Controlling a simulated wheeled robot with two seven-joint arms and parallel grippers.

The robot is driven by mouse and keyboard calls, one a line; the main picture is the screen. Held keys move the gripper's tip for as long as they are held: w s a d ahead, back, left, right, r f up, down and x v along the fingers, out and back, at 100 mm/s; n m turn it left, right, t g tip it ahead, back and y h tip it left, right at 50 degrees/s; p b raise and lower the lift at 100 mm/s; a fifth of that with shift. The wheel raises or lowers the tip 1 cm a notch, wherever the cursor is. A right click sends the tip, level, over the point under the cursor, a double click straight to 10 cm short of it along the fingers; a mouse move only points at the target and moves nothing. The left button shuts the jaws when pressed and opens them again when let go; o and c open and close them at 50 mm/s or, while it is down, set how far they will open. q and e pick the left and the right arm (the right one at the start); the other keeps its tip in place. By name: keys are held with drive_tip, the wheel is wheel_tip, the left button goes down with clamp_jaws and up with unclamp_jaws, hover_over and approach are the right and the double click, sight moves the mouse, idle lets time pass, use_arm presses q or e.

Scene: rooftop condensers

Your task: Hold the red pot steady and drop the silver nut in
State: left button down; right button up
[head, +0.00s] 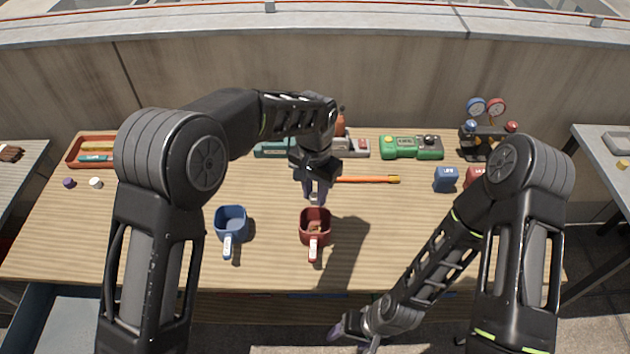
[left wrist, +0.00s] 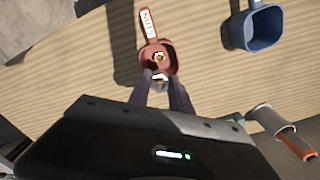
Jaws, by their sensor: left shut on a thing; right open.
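The red pot (head: 304,226) stands on the wooden table with its labelled handle toward the front edge. It also shows in the left wrist view (left wrist: 171,59), with a small brownish piece (left wrist: 158,56) inside. My left gripper (head: 316,198) is shut on a small silver nut (left wrist: 160,78) and points down just above the far rim of the pot. The fingers hide part of the nut. My right gripper (head: 352,332) is open and empty, low in front of the table's front edge, apart from the pot.
A blue pot (head: 231,219) stands left of the red one. An orange pencil-like stick (head: 368,180), a green device (head: 411,148), a blue block (head: 446,179) and gauges (head: 485,108) lie farther back. A red tray (head: 72,155) is at far left. Table right of the red pot is clear.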

sight(315, 196)
use_arm(q)
wheel_tip(315, 196, down, 5)
drive_tip(key=shift+f, duration=0.15)
idle(0.4)
wheel_tip(315, 196, up, 12)
drive_tip(key=shift+r, duration=0.1)
idle(0.6)
use_arm(e)
drive_tip(key=shift+o, duration=0.3)
